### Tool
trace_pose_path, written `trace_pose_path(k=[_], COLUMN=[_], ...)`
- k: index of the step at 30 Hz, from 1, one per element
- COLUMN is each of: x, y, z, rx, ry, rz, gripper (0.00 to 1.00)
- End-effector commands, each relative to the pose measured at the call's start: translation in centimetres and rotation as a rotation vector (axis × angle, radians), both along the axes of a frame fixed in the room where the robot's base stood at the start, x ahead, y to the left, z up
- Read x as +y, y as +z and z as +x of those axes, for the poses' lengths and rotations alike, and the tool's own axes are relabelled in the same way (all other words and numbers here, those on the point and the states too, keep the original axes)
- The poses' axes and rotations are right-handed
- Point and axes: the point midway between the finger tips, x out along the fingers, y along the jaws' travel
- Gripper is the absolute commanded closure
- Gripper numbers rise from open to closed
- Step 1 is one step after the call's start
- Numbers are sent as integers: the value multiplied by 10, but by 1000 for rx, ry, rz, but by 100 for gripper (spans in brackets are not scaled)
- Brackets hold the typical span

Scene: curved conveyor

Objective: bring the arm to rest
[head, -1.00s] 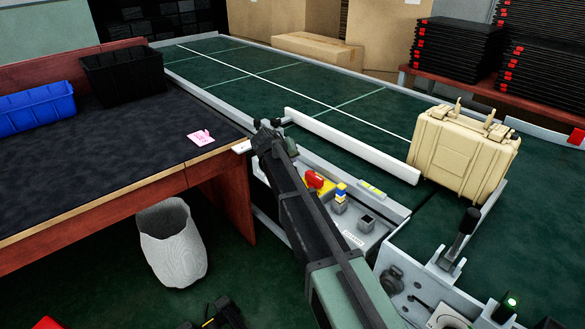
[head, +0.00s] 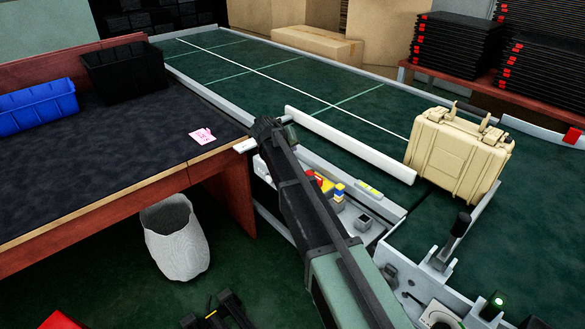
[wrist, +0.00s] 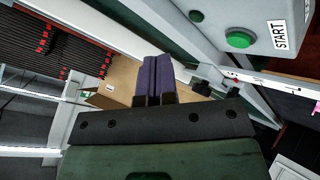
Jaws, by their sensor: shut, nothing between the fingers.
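In the wrist view my gripper (wrist: 157,60) shows two dark purple fingers side by side, closed with nothing between them. A tan surface lies behind the fingertips. In the head view my arm (head: 318,215) reaches up from the lower right. Its dark far end is beside the corner of the dark-topped table (head: 120,160), in front of the conveyor (head: 260,70). I cannot make out the fingers there.
A beige case (head: 455,155) stands on the conveyor, right of a white rail (head: 350,145). A grey box with a green START button (wrist: 239,40) shows in the wrist view. A waste bin (head: 178,245) stands below the table. Black stacks (head: 455,45) stand at the back right.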

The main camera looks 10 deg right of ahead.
Motion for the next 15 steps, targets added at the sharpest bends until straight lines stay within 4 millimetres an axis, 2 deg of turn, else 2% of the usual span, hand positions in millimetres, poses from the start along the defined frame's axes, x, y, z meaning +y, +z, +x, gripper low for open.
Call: trace_pose_path(k=[6,8,11,14,15], x=[0,1,5,4,4], y=[0,-5,-20,-36,-41], z=[0,-9,-65,-153,-190], rx=[6,62,179,324,378], ry=[5,12,22,36,45], rz=[-4,2,81,208,265], gripper=[100,100,100,100,100])
